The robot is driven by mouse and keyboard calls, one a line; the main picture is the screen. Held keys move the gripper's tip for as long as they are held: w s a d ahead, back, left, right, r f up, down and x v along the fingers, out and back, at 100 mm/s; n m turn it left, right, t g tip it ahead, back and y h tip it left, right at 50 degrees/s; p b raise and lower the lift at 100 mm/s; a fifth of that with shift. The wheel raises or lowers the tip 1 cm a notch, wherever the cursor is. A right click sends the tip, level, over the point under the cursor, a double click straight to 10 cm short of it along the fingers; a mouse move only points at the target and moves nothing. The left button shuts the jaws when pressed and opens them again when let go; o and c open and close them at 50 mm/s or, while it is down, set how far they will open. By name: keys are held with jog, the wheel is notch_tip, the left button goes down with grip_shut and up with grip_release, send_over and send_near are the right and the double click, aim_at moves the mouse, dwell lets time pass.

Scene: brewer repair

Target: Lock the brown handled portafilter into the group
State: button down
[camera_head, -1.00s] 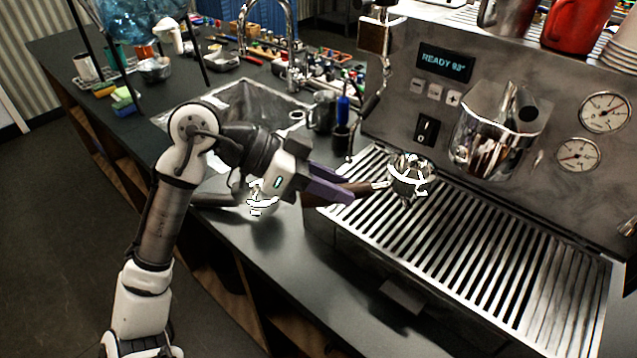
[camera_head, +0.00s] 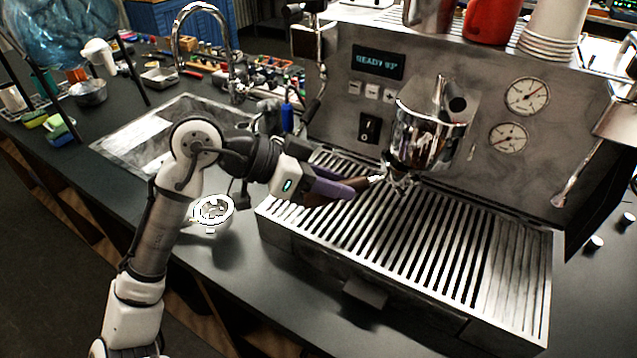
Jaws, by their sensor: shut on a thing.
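The brown handled portafilter (camera_head: 401,184) has its metal head and spouts right under the chrome group (camera_head: 428,138) on the machine's front. The group's lower edge covers the top of the head, so I cannot tell whether it is seated or locked. My gripper (camera_head: 350,190), with purple fingers, is shut on the brown handle, left of the group. The handle points to the lower left, partly hidden by the fingers. A second portafilter (camera_head: 213,211) lies on the counter behind my arm, its basket facing up and its handle hidden.
The slatted drip tray (camera_head: 440,258) below the group is clear. A steam wand (camera_head: 574,172) hangs at the right, and another wand and lever are left of the group. Red and steel cups (camera_head: 490,18) stand on top. The sink (camera_head: 130,135) is at the left.

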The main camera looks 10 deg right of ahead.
aim_at(354, 178)
jog(key=shift+d, duration=1.75)
jog(key=shift+a+r, duration=0.15)
jog(key=shift+r, duration=0.1)
dwell(0.3)
jog(key=shift+r+p, duration=1.45)
jog(key=shift+r, duration=0.05)
dwell(3.7)
